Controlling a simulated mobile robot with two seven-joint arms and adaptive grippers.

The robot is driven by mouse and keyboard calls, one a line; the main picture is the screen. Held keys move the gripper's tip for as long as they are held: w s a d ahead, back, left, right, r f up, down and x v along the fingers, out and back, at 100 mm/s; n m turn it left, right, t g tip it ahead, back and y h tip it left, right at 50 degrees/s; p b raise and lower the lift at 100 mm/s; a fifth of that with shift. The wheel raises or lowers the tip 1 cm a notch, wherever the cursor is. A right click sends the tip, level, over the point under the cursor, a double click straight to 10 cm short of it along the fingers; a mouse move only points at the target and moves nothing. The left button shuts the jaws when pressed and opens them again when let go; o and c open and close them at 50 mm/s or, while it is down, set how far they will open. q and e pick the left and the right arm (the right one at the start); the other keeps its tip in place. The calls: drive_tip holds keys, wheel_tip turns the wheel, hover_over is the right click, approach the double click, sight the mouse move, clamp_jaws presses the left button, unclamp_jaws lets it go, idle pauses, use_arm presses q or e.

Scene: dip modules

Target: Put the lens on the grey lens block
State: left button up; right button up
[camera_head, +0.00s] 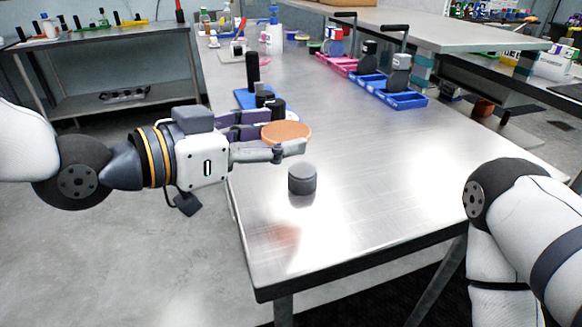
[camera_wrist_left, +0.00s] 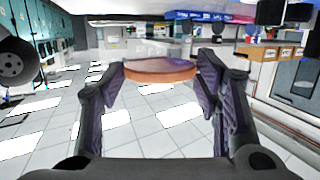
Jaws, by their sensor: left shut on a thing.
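The lens is a flat orange disc (camera_head: 287,132) held level between the fingers of my left gripper (camera_head: 272,143). It also shows between the left gripper's fingers (camera_wrist_left: 162,82) in the left wrist view as a thin orange disc (camera_wrist_left: 160,69). The grey lens block (camera_head: 302,181) is a short dark grey cylinder standing upright on the metal table. The lens is above the table, apart from the block, and appears above and slightly left of it in the head view. My right gripper is out of view; only part of my right arm shows.
The metal table (camera_head: 400,160) is clear around the block and to its right. Dark cylindrical pieces on a blue base (camera_head: 243,98) stand behind my left gripper. Blue trays (camera_head: 404,99) with lever devices and a pink tray (camera_head: 337,65) lie farther back right.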

use_arm(q)
drive_tip(key=d+f, duration=0.1)
drive_tip(key=f, duration=0.1)
drive_tip(key=shift+w+d+f, duration=0.3)
drive_tip(key=shift+w+d, duration=0.05)
drive_tip(key=shift+w, duration=0.05)
drive_tip(key=f, duration=0.2)
drive_tip(key=d+f+b, duration=0.1)
drive_tip(key=f, duration=0.1)
drive_tip(key=shift+w, duration=0.15)
drive_tip(key=shift+r, duration=0.15)
drive_tip(key=o, duration=0.9)
drive_tip(key=shift+f, duration=0.2)
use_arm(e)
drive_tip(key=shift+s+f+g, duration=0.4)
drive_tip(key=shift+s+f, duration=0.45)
